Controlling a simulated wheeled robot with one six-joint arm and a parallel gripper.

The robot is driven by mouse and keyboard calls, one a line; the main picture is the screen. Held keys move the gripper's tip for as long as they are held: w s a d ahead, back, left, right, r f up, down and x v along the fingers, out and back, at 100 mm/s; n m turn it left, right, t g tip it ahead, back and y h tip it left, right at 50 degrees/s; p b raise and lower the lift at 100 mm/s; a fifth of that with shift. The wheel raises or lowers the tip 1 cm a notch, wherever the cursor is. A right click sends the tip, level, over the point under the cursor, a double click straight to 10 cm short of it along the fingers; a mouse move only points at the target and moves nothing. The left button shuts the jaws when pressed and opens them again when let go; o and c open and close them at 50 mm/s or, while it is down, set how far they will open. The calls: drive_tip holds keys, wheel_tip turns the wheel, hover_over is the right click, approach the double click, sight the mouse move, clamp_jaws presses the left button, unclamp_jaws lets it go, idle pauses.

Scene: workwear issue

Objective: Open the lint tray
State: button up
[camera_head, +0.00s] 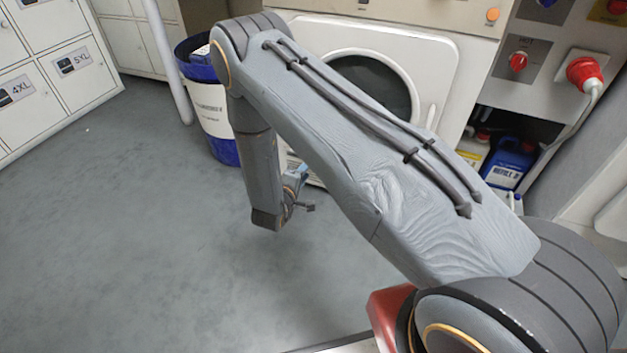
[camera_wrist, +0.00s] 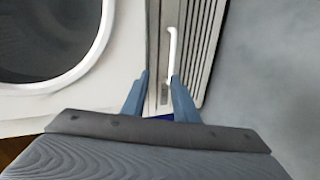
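The lint tray's slatted front (camera_wrist: 204,40) runs along the dryer's lower edge in the wrist view, beside the round door. A white bar handle (camera_wrist: 172,45) stands on it. My gripper (camera_wrist: 160,75) is open, with its two blue fingers apart. The handle's near end lies between the fingertips, close to the right finger; I cannot tell if they touch. The tray looks closed. In the head view my gripper (camera_head: 297,184) is low in front of the dryer, partly hidden by my arm, which also covers most of the tray.
The white dryer (camera_head: 440,62) stands behind my arm, its round door shut. A blue-and-white bin (camera_head: 212,118) is left of my forearm. Blue containers (camera_head: 508,163) sit right of the dryer. Lockers (camera_head: 70,70) line the left; the grey floor (camera_head: 130,230) between is clear.

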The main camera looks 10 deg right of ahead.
drive_tip(key=w+d+f+h+b, duration=0.1)
drive_tip(key=w+d+f+b, duration=0.4)
drive_tip(key=shift+w+n, duration=0.25)
drive_tip(key=shift+n, duration=0.15)
clamp_jaws()
